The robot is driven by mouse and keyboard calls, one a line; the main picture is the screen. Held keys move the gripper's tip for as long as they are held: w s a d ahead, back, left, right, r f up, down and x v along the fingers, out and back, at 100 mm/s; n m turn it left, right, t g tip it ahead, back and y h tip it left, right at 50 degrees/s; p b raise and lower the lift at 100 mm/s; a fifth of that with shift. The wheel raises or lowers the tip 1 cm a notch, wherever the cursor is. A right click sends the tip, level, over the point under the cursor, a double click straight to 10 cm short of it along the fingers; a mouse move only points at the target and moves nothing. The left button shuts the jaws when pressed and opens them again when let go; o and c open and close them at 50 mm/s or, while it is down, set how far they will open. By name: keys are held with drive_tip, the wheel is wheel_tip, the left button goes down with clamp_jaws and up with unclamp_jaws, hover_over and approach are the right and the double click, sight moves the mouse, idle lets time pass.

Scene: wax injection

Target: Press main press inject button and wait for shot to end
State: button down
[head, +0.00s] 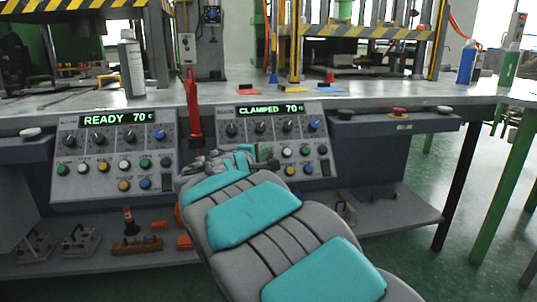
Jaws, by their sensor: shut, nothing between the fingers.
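Two grey control panels face me under the bench. The left panel (115,155) has a green display (122,118) reading "READY 70 c". The right panel (278,145) has a display (270,109) reading "CLAMPED 70 c". Each has dark knobs above and green, yellow, white and blue buttons below. I cannot read which button is inject, nor which panel is the main press. My arm reaches up the middle, and my gripper (250,156) is shut and empty at the right panel's lower left. It hides some buttons there; whether it touches one is unclear.
The metal bench top (225,95) carries a spray can (132,64) at left and a blue bottle (467,62) at right. A red-handled lever (193,108) stands between the panels. A lower shelf (110,259) holds tools. A red button (399,111) sits on the right front edge.

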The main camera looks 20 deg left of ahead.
drive_tip(key=shift+w+a+f, duration=0.15)
drive_tip(key=shift+w+f, duration=0.1)
drive_tip(key=shift+f, duration=0.05)
idle(0.7)
drive_tip(key=shift+r, duration=0.1)
drive_tip(key=shift+s+d+r, duration=0.3)
drive_tip(key=shift+s+r, duration=0.1)
drive_tip(key=shift+s, duration=0.15)
drive_tip(key=shift+r, duration=0.1)
drive_tip(key=s+d+r, duration=0.2)
drive_tip(key=s+r, duration=0.1)
drive_tip(key=shift+s+r+p, duration=0.1)
drive_tip(key=shift+s+p, duration=0.05)
drive_tip(key=shift+p, duration=0.2)
idle(0.7)
